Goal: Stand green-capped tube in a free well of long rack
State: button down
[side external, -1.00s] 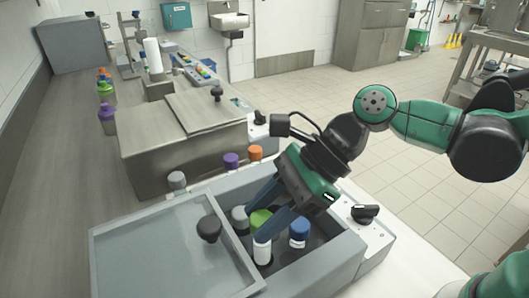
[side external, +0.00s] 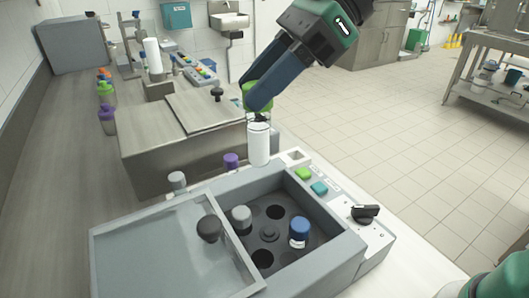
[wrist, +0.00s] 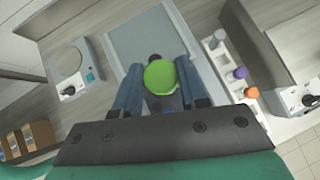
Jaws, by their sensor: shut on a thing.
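My gripper (side external: 254,98) is shut on the green-capped tube (side external: 259,146), holding it by its green cap. The tube hangs roughly upright in the air, its white body below the fingers. In the wrist view, the green cap (wrist: 160,76) sits between both fingers. The long rack (side external: 296,155) runs behind the open grey device, with an empty square well at its right end. The rack (wrist: 229,54) also shows in the wrist view, right of the gripper, with grey, purple and orange caps along it. The orange cap is hidden by the held tube in the side view.
The grey device's open chamber (side external: 318,262) holds a grey-capped tube (side external: 241,217) and a blue-capped tube (side external: 299,231) among empty round holes. Its lid (side external: 160,250) with a dark knob is slid left. A closed metal box (side external: 185,150) stands behind the rack.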

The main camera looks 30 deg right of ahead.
jog(key=w+d+f+m+t+h, duration=0.2)
jog(key=w+d+m+t+h, duration=0.45)
jog(key=w+d, duration=1.2)
jog(key=shift+s+d+f+m+g+y, duration=0.25)
jog(key=shift+f+y, duration=0.2)
jog(key=shift+f, duration=2.75)
jog(key=shift+s+d+f+m+g+y, duration=0.1)
jog(key=shift+s+f+m+g+y, duration=0.25)
jog(key=shift+f, duration=2.9)
jog(key=shift+s+d+f+m+g+y, duration=0.2)
jog(key=shift+f+y, duration=0.35)
jog(key=shift+f, duration=2.65)
jog(key=shift+w, duration=0.15)
jog(key=shift+c, duration=2.4)
grip_release()
jog(key=shift+f, duration=0.15)
